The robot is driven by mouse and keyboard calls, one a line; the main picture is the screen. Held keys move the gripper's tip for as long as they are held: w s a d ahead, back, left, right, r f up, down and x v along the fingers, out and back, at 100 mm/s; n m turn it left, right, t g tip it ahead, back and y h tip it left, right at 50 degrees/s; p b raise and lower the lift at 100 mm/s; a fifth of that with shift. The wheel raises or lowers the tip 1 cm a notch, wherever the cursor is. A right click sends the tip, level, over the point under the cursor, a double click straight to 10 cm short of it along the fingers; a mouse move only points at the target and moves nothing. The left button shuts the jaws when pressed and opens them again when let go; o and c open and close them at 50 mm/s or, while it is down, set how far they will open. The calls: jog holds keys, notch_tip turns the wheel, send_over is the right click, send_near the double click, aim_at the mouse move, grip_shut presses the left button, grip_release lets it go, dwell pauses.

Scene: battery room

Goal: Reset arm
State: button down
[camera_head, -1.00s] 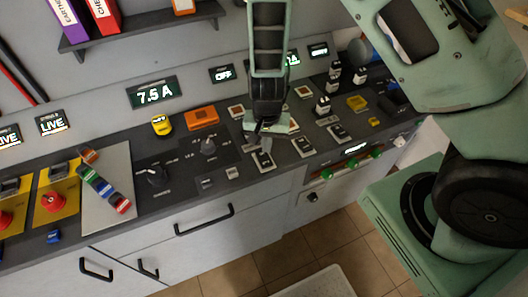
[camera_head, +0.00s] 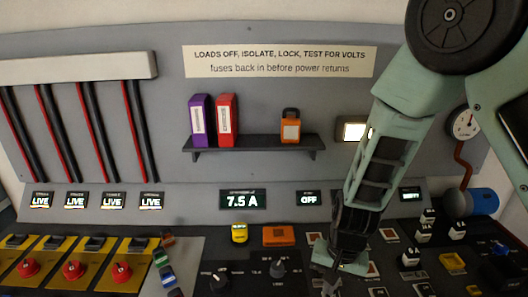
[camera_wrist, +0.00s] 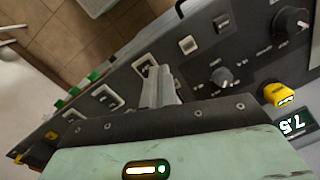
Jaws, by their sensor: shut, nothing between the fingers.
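My gripper (camera_head: 328,276) hangs over the control panel (camera_head: 205,250) in the head view, at the end of my green arm. Its fingers are together with nothing seen between them. In the wrist view my gripper (camera_wrist: 160,88) points over the panel's switches, with its closed fingers near a white-framed rocker switch (camera_wrist: 145,66). I cannot tell whether the fingertips touch the panel.
Red knobs (camera_head: 73,269) on yellow plates line the panel's left. An orange box (camera_head: 278,235) and a yellow block (camera_head: 239,233) sit near the middle. A shelf (camera_head: 255,148) holds binders and an orange lock. White-topped posts (camera_head: 457,229) stand at the right.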

jog(key=s+a+r+n+y+b, duration=0.1)
jog(key=s+a+r+n+b, duration=0.2)
jog(key=s+a+r+n, duration=0.35)
jog(key=s+d+r+n+b, duration=0.1)
jog(key=s+d+r+n, duration=0.1)
jog(key=s, duration=0.3)
jog(key=s+d+r+n+h+b, duration=0.1)
jog(key=s+d+r+n, duration=0.1)
jog(key=s, duration=0.4)
jog(key=shift+d+r+n+h+b, duration=0.2)
jog(key=shift+r+n+h+b, duration=0.15)
jog(key=shift+r+n, duration=0.45)
jog(key=shift+d+r+m, duration=0.1)
jog(key=shift+d+m, duration=0.05)
jog(key=shift+m, duration=0.1)
